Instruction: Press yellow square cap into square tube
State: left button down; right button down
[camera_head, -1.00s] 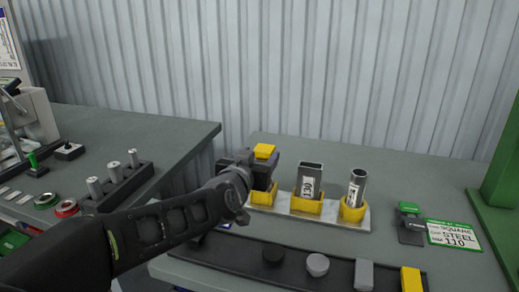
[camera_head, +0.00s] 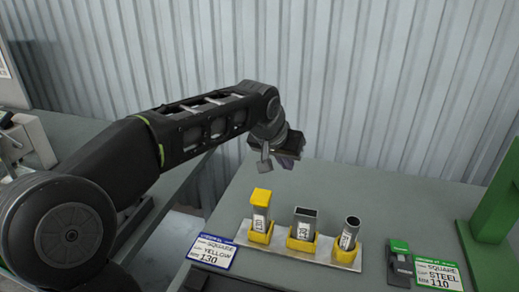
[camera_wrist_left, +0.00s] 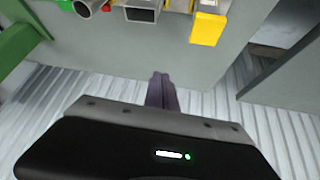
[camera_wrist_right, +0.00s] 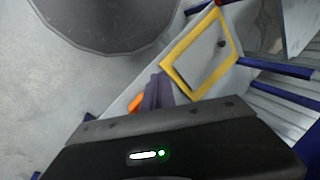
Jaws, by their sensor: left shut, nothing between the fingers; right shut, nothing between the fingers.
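The yellow square cap (camera_head: 262,195) sits on top of the square tube (camera_head: 260,217), which stands upright in the left yellow socket (camera_head: 260,236) of the holder plate. How deep the cap sits in the tube I cannot tell. The cap also shows in the left wrist view (camera_wrist_left: 207,28). My left gripper (camera_head: 287,161) is shut and empty, above and behind the tubes, apart from the cap; its fingertips show in the left wrist view (camera_wrist_left: 161,78). My right gripper (camera_wrist_right: 158,80) is shut and empty, away from the tubes, and is not in the head view.
A rectangular tube (camera_head: 304,222) and a round tube (camera_head: 348,234) stand in the other sockets. A blue-edged label (camera_head: 212,251) reads square, yellow, 130. A green-and-black block (camera_head: 399,262) and a green-edged label (camera_head: 438,274) lie at right, near a green post (camera_head: 497,205). The table behind is clear.

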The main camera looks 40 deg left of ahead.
aim_at(261, 196)
pick_arm(q)
jog(key=s+a, duration=0.1)
jog(key=s+a+n+g, duration=0.1)
jog(key=s+a+n+g+y, duration=0.1)
jog(key=shift+s+a+f, duration=0.15)
jog(key=shift+s+f, duration=0.15)
jog(key=shift+f, duration=0.1)
jog(key=shift+s+a+f+n+g, duration=0.15)
jog(key=shift+s+n+g, duration=0.25)
jog(key=shift+s, duration=0.25)
jog(key=shift+s+d+f+n+g, duration=0.15)
jog(key=shift+s+n+g, duration=0.2)
jog(key=shift+s, duration=0.25)
pick_arm(e)
jog(key=shift+w+a+f, duration=0.15)
jog(key=shift+w+a, duration=0.1)
jog(key=shift+w, duration=0.05)
pick_arm(q)
jog(key=shift+a, duration=0.1)
jog(key=shift+f, duration=0.1)
